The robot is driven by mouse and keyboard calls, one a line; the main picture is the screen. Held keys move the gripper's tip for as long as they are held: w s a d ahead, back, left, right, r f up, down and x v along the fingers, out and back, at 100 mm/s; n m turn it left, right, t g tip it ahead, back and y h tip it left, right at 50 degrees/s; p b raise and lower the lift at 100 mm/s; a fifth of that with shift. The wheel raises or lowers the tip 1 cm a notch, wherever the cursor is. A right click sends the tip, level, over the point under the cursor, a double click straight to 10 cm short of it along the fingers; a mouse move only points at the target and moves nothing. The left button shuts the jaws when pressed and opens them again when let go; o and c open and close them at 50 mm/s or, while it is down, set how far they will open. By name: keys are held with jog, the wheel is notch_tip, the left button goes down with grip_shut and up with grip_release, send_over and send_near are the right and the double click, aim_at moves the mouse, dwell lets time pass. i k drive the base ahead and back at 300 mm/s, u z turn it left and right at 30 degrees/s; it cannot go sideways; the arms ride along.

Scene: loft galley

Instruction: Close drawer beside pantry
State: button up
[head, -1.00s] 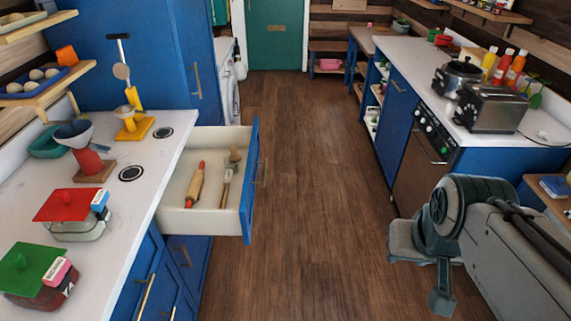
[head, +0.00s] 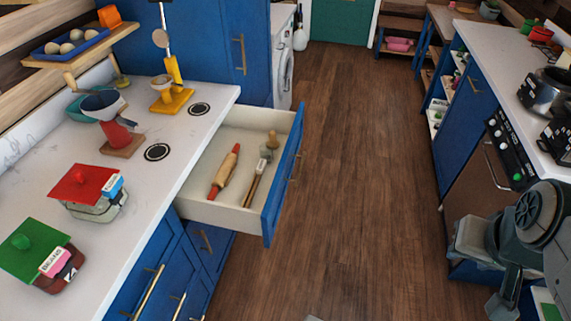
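The open drawer (head: 238,214) is pulled well out from the left-hand counter, below its worktop and next to the tall blue pantry cabinet (head: 240,50). Its blue front (head: 283,180) faces the aisle and has a slim handle (head: 297,164). Inside lie a rolling pin (head: 226,170) with red handles and other wooden-handled utensils (head: 258,177). The grey end of my arm is at the lower right, across the aisle and clear of the drawer. My gripper (head: 487,275) appears to be there, partly hidden; its finger opening cannot be made out.
The wooden floor (head: 345,160) between the counters is clear. The left worktop (head: 140,215) holds lidded jars, a red-based funnel stand and a yellow stand. A teal door (head: 340,20) is at the far end.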

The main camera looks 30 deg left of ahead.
aim_at(247, 202)
jog(key=u, duration=0.65)
jog(key=i, duration=0.65)
jog(key=u, duration=0.7)
jog(key=k, duration=1)
jog(key=u, duration=0.85)
jog(key=i, duration=0.65)
jog(key=z, duration=0.55)
jog(key=i, duration=0.65)
jog(key=z, duration=0.65)
